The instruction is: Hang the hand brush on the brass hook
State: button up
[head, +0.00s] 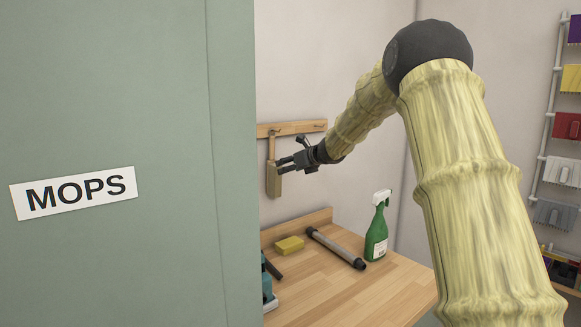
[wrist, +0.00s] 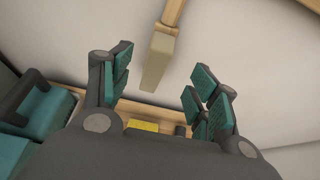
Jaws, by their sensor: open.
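The hand brush, with a pale block head (head: 273,181) and a wooden handle, hangs upright head-down against the wall below a wooden rail (head: 312,126). The handle top meets the rail's left part. Small hooks show on the rail, but I cannot tell which one is brass or exactly how the handle sits on it. My gripper (head: 281,165) is open, close to the brush at its right. In the wrist view the brush head (wrist: 157,62) shows beyond and between the spread teal-padded fingers (wrist: 165,72), with no visible grip on it.
A wooden counter (head: 340,290) below holds a yellow sponge (head: 289,245), a grey tube (head: 336,248), a green spray bottle (head: 377,228) and a teal object (head: 268,285). A green panel marked MOPS (head: 110,260) hides the left. A rack of coloured items (head: 560,127) stands right.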

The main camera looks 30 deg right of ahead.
jog(key=a+v, duration=0.1)
jog(key=v, duration=1.1)
jog(key=shift+d, duration=0.45)
